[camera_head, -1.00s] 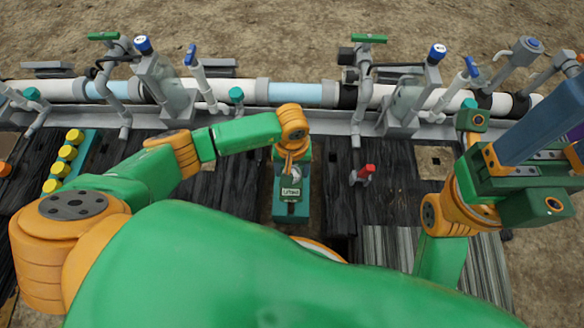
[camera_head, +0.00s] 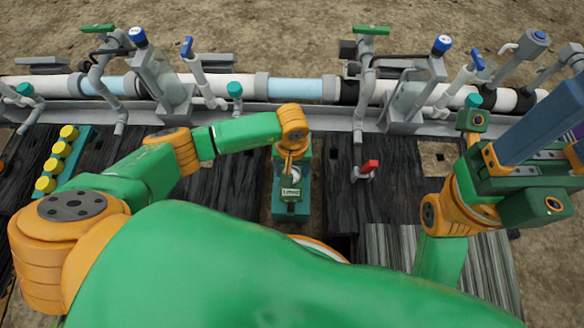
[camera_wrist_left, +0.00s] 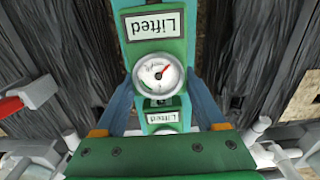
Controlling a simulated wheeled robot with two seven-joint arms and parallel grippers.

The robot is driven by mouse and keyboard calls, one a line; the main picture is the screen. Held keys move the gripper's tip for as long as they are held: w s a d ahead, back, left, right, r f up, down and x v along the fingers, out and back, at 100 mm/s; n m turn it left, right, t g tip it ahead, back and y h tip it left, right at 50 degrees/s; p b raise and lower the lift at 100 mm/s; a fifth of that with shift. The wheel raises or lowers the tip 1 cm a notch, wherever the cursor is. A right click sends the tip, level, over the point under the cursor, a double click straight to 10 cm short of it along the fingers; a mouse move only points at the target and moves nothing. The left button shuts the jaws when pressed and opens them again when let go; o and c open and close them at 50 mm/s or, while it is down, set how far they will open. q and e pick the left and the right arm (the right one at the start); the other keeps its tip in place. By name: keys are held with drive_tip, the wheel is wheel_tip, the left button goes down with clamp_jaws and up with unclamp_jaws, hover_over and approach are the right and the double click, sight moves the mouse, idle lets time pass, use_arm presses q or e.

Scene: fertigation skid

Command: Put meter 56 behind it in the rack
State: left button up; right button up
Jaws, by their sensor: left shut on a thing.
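A meter with a round white dial and red needle (camera_wrist_left: 158,77) sits between the two blue fingers of my left gripper (camera_wrist_left: 158,95), which is shut on it. A teal rack-like piece (camera_head: 291,212) lies below that plate. A second label (camera_wrist_left: 163,118) shows behind the dial in the wrist view. I cannot read the number 56 anywhere. My right gripper (camera_head: 555,135) is raised at the right edge, partly cut off; its opening is unclear.
A pipe with clear sections (camera_head: 295,90), valves and handles runs across the back. A red-handled valve (camera_head: 368,167) stands right of the held meter. A teal strip with several yellow caps (camera_head: 60,155) is at left. Dark wooden boards (camera_head: 335,180) lie beneath; my left arm hides the front.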

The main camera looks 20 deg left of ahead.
use_arm(q)
drive_tip(key=shift+f+b, duration=0.7)
drive_tip(key=shift+f, duration=0.15)
drive_tip(key=o, duration=1.4)
drive_tip(key=shift+r, duration=0.1)
wheel_tip(320, 180, up, 8)
drive_tip(key=p, duration=0.7)
drive_tip(key=shift+s, duration=0.15)
